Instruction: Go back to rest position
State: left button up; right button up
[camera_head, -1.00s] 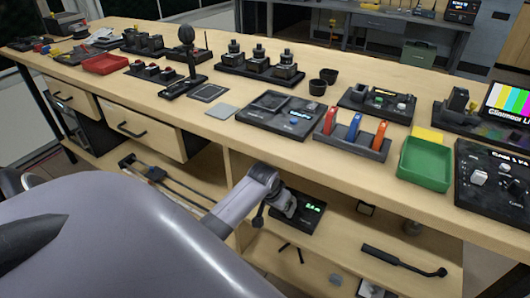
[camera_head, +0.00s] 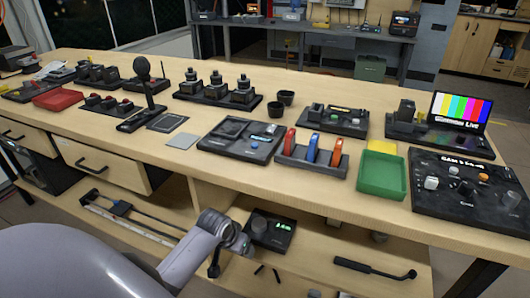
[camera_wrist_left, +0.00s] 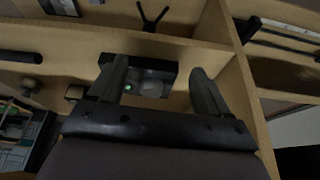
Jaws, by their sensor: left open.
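My left gripper (camera_wrist_left: 160,72) is open in the wrist view, its two dark fingers spread apart with nothing between their tips. Beyond them, a small dark device (camera_wrist_left: 150,80) with a green display sits on the lower shelf. In the head view my grey left arm ends in front of the workbench (camera_head: 300,185), below its top edge, next to the same device (camera_head: 270,232). The fingers are not clear in that view. My right gripper is not in view.
The bench top carries a green tray (camera_head: 382,176), a red tray (camera_head: 58,99), a control panel (camera_head: 470,190), a holder with coloured handles (camera_head: 311,160) and a colour-bar screen (camera_head: 461,108). A drawer (camera_head: 95,160) and the lower shelf (camera_head: 310,270) are close to my arm.

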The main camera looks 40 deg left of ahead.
pick_arm(q)
jog(key=s+d+r+m+t+h+p, duration=0.1)
jog(key=s+d+r+m+t+p, duration=0.1)
jog(key=s+d, duration=0.4)
jog(key=s+d+r+m+t+h+p, duration=0.2)
jog(key=s+d+r+t+p, duration=0.2)
jog(key=d, duration=0.5)
jog(key=s+r+p, duration=0.1)
jog(key=s+r, duration=0.1)
jog(key=s, duration=0.1)
jog(key=shift+s+d, duration=0.2)
jog(key=shift+d, duration=0.05)
jog(key=shift+f, duration=0.1)
